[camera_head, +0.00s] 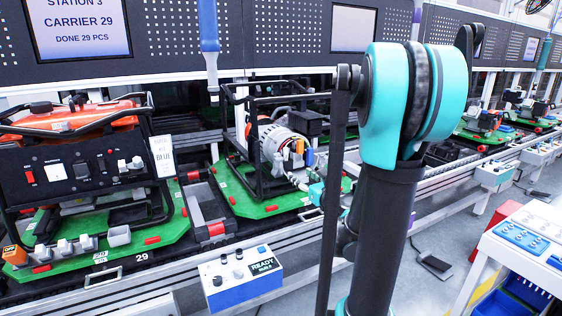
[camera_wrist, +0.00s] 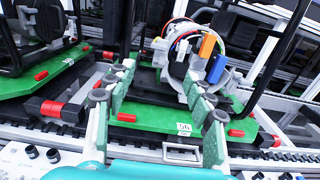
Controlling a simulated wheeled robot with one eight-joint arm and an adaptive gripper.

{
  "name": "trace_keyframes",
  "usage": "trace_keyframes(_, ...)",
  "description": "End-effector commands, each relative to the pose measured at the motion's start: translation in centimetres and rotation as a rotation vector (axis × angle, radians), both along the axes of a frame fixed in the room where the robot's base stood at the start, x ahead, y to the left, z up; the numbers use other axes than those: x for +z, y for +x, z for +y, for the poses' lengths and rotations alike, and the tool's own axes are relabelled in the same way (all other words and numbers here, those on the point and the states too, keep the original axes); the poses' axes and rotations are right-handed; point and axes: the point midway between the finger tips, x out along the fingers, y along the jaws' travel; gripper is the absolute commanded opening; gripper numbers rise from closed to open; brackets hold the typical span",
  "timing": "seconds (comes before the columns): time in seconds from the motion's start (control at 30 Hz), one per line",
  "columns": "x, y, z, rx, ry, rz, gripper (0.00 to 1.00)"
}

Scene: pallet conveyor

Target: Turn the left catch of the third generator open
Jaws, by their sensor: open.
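An open-frame generator stands on a green pallet (camera_head: 240,203) in the middle of the head view. Its round metal end (camera_head: 278,140) carries an orange part and a blue part (camera_head: 309,158). The wrist view shows this end (camera_wrist: 185,50), with the orange part (camera_wrist: 207,45) and blue part (camera_wrist: 216,69). Small red blocks (camera_wrist: 126,117) sit on the pallet; I cannot tell which piece is the left catch. My gripper (camera_wrist: 160,80) is open and empty, its fingers spread in front of the generator's end. In the head view my arm mostly hides it.
A complete orange-topped generator (camera_head: 65,120) stands on another green pallet at left. A control box (camera_head: 240,278) reading READY is in front of the conveyor. A blue tool (camera_head: 208,30) hangs above. A white table (camera_head: 520,240) is at right.

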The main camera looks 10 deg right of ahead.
Motion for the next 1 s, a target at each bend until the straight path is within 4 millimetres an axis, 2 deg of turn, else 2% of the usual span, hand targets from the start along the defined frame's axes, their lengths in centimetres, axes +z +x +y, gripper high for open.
trace_keyframes(0.6,0.0,11.4,3.9,0.004,-0.005,-0.001,0.53)
trace_keyframes(0.8,0.0,13.9,4.7,0.003,-0.005,-0.001,0.53)
trace_keyframes(1.0,0.0,15.0,5.1,0.002,-0.005,-0.001,0.53)
